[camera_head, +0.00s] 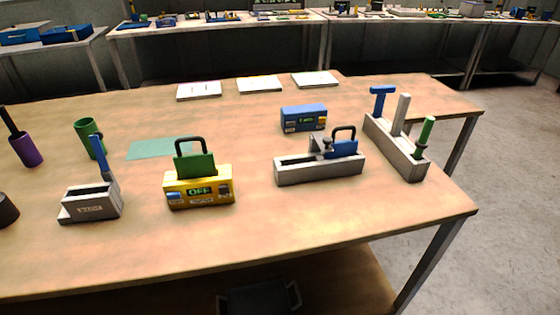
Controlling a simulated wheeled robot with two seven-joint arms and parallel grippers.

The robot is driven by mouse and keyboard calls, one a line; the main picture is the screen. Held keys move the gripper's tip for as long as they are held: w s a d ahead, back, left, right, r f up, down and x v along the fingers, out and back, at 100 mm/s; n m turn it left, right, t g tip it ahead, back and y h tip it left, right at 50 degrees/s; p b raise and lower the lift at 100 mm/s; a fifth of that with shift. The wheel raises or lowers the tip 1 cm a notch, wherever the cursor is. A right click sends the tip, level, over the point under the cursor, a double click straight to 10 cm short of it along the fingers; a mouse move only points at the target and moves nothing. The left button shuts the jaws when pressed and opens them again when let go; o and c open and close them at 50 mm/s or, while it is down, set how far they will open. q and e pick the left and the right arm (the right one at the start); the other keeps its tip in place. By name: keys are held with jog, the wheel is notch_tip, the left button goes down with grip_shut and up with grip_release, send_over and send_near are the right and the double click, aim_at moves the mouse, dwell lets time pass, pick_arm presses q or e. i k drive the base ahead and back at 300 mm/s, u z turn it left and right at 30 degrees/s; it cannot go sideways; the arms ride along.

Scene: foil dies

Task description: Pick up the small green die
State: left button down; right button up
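A green die (195,164) with a black arched handle stands upright on top of a yellow box-shaped machine (199,189) whose display reads OFF. The machine is left of the middle of the wooden table. A blue die (342,149) with a similar black handle sits in a long grey rack (318,170) to the right. Neither of my grippers is in view.
A grey box (90,205) with a blue-handled tool stands left of the machine. Behind are a green cup (88,135), a purple cup (32,150), a green mat (160,149) and a blue box (304,118). A grey tool stand (396,150) is at right. The table's front strip is clear.

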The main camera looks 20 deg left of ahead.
aim_at(191, 166)
jog(key=z, duration=1.95)
jog(key=k, duration=1.45)
jog(key=u, duration=1.55)
